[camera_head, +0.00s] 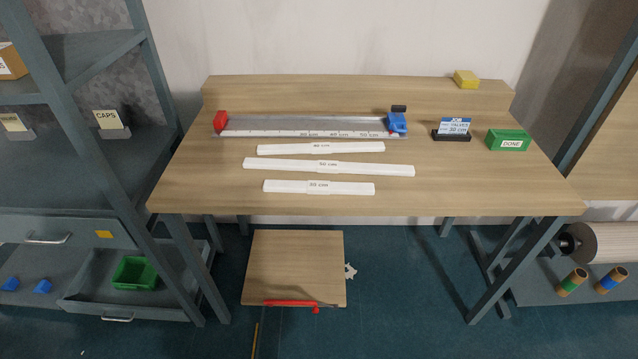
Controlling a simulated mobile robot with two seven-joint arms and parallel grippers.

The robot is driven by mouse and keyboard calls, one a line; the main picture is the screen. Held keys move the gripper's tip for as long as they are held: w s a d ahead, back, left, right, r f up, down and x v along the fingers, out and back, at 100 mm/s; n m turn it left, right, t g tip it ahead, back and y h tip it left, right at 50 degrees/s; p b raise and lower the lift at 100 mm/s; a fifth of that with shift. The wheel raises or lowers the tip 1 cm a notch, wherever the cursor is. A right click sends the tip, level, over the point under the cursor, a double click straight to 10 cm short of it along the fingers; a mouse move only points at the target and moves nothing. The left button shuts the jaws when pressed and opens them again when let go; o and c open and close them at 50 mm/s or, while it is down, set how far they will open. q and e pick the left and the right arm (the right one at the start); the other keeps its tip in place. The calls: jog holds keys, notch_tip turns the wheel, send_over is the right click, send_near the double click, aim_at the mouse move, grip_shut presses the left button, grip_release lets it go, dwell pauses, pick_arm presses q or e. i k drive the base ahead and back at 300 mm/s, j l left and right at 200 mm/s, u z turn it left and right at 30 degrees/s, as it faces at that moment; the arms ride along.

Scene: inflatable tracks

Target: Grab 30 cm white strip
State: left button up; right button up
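Three white strips lie flat and roughly parallel on the wooden table (470,185). The nearest strip (345,189) is the shortest, and its small label seems to read 30 cm. The middle strip (380,169) is the longest, and its label seems to read 50 cm. The far strip (280,150) is between them in length; its label is too blurred to read surely. Neither of my grippers is in view, and nothing touches the strips.
A measuring rail (270,126) with a red end and a blue block (397,122) lies behind the strips. A small sign (452,128) and green DONE box (508,141) stand right. A low wooden board (294,265) with a red handle is below the front edge. Shelving (75,150) stands left.

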aim_at(309, 186)
jog(key=l+u, duration=0.15)
jog(key=u, duration=0.2)
jog(key=l+u, duration=0.15)
jog(key=u, duration=0.2)
jog(key=l+u, duration=0.4)
jog(key=l, duration=1.1)
jog(key=k+l+u, duration=0.1)
jog(key=l, duration=0.5)
jog(key=k+l, duration=0.1)
jog(key=l, duration=0.45)
jog(key=u, duration=0.05)
